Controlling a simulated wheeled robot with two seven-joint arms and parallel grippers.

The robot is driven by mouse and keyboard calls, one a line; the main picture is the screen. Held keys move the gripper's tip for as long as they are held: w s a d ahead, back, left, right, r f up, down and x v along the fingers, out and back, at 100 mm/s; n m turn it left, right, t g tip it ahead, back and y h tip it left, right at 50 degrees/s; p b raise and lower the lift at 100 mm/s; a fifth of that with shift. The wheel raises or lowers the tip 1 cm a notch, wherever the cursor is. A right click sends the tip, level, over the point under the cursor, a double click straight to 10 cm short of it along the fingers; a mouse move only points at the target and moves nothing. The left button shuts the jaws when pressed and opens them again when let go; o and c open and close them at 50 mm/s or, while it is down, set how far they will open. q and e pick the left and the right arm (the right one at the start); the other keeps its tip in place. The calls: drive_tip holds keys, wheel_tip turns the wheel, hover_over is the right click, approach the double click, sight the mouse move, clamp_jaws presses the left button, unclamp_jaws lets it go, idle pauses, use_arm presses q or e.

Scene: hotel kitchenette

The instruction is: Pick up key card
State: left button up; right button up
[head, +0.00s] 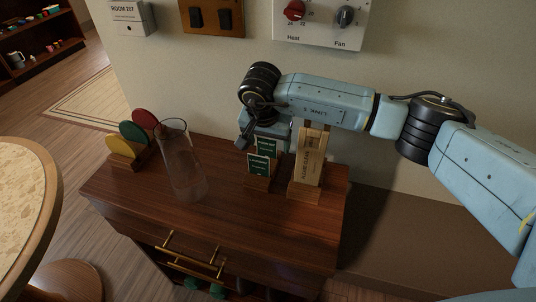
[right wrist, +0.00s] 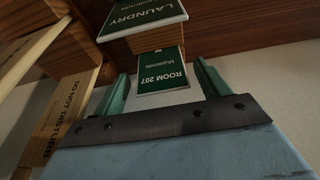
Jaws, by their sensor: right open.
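A green key card marked ROOM 207 (right wrist: 160,74) shows in the right wrist view, held in a wooden block. It lies between the two fingers of my right gripper (right wrist: 163,84), which is open, with a gap on both sides. A second green card marked LAUNDRY (right wrist: 142,14) sits beyond it in the same view. In the head view, my right gripper (head: 262,136) is at the rear green card (head: 268,147), with a front green card (head: 262,166) before it. The card print is too small to read there. My left gripper is out of view.
A wooden holder with tall DO NOT DISTURB tags (head: 311,158) stands just right of the cards. A clear glass vase (head: 183,170) and a rack of coloured discs (head: 131,142) stand left on the cabinet (head: 225,212). The wall (head: 215,85) is close behind.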

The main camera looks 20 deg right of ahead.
drive_tip(key=shift+d+f, duration=0.15)
drive_tip(key=shift+f, duration=0.25)
drive_tip(key=shift+r, duration=0.1)
drive_tip(key=shift+c, duration=0.2)
drive_tip(key=c, duration=1)
